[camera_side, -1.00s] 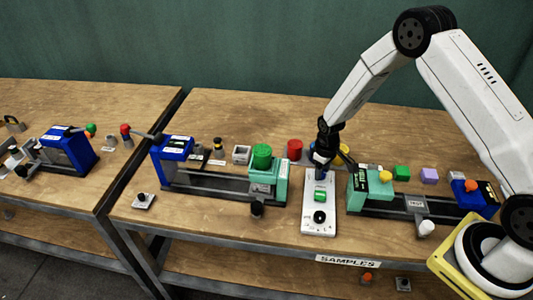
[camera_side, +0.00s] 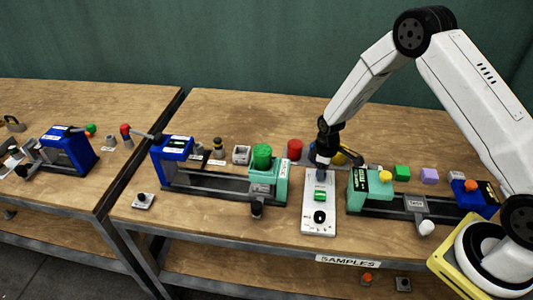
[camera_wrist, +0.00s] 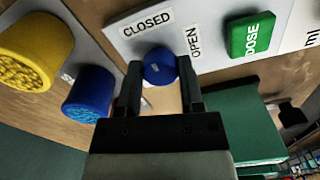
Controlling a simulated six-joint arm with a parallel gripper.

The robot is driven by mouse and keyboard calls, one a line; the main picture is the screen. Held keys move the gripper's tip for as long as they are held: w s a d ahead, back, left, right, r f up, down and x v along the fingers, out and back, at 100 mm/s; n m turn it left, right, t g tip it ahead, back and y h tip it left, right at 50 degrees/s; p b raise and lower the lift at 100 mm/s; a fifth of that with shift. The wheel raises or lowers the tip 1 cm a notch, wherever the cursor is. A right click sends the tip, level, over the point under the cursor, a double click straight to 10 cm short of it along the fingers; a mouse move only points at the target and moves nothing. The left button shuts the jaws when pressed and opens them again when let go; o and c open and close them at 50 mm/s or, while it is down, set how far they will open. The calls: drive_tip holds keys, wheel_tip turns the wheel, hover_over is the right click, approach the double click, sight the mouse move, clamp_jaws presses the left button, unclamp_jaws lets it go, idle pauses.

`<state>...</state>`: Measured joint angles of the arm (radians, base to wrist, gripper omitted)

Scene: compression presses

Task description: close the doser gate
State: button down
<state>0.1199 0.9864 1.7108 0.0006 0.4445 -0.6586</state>
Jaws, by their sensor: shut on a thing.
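The doser's white panel (camera_side: 318,229) stands between two green-and-blue presses. In the wrist view it carries a CLOSED label (camera_wrist: 147,24), an OPEN label (camera_wrist: 194,41) and a green DOSE button (camera_wrist: 250,35). The blue gate knob (camera_wrist: 160,66) is at the panel's edge by these labels. My gripper (camera_wrist: 160,78) is shut on the knob, one finger on each side. In the side view my gripper (camera_side: 321,173) is at the far end of the panel and hides the knob. The gate itself cannot be made out.
A yellow-capped thing (camera_wrist: 36,52) and a blue-capped thing (camera_wrist: 88,95) stand close beside my gripper in the wrist view. A press with a green cylinder (camera_side: 262,156) is left of the panel. Another press with a yellow knob (camera_side: 385,176) is close on its right.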

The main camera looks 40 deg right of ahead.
drive_tip(key=shift+c, duration=1.1)
unclamp_jaws()
drive_tip(key=shift+r, duration=0.15)
drive_tip(key=shift+r, duration=3.75)
drive_tip(key=shift+r, duration=0.1)
drive_tip(key=shift+s+a+r, duration=0.2)
drive_tip(key=shift+s+r, duration=0.1)
drive_tip(key=shift+r, duration=0.25)
drive_tip(key=s+a+r+m+t, duration=0.1)
drive_tip(key=s+a+r+m, duration=0.1)
drive_tip(key=s+r, duration=0.3)
drive_tip(key=s+a+r+m+t, duration=0.1)
drive_tip(key=s+a+r+m, duration=0.2)
drive_tip(key=s, duration=0.8)
wheel_tip(320, 180, up, 3)
drive_tip(key=shift+s+f+m+t, duration=0.2)
drive_tip(key=shift+m+t, duration=0.1)
drive_tip(key=shift+m, duration=0.3)
